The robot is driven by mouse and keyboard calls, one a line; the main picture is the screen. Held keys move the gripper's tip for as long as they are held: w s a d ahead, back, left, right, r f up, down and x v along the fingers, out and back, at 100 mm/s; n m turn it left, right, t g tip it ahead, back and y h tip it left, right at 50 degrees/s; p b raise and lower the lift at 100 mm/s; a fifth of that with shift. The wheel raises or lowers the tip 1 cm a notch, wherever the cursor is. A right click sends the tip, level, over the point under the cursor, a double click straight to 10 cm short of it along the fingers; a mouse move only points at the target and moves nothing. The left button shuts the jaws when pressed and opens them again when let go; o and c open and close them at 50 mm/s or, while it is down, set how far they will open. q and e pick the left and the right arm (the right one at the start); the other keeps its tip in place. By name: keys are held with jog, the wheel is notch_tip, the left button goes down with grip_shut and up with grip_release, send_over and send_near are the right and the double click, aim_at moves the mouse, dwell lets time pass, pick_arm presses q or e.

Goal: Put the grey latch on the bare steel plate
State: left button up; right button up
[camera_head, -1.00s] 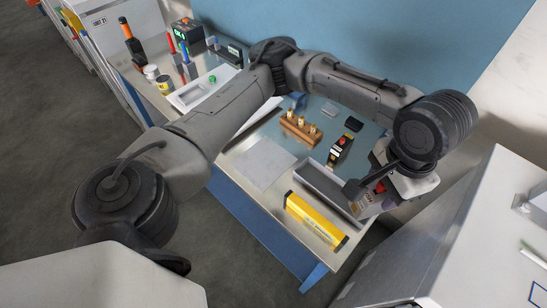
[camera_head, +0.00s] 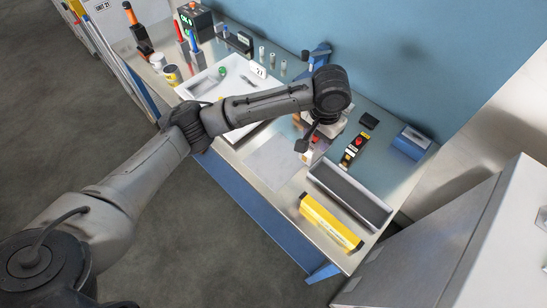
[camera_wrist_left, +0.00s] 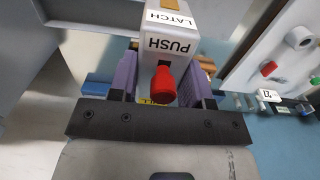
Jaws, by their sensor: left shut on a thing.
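The grey latch (camera_wrist_left: 185,28) is a light grey block marked LATCH and PUSH, with a red button (camera_wrist_left: 163,86) facing the left wrist camera. My left gripper (camera_wrist_left: 160,85) is shut on it, with a purple finger on each side. In the head view my left gripper (camera_head: 312,146) is over the far right part of the bench, partly hidden by its wrist. The latch is mostly hidden there. The bare steel plate (camera_head: 272,166) lies flat and empty, just left of and nearer than the gripper. My right gripper is not in view.
A long grey tray (camera_head: 378,218) and a yellow box (camera_head: 330,222) lie right of the plate. A black device with a red button (camera_head: 353,149) and a blue box (camera_head: 411,142) stand farther right.

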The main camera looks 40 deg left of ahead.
pick_arm(q)
jog(key=f, duration=0.2)
jog(key=a+f, duration=0.1)
jog(key=f, duration=0.1)
jog(key=w+a+f, duration=0.1)
jog(key=f, duration=0.1)
jog(key=shift+f, duration=0.4)
send_near(277, 160)
jog(key=shift+f, duration=1.2)
jog(key=shift+a+f, duration=0.1)
jog(key=shift+f, duration=0.05)
jog(key=o, duration=1.1)
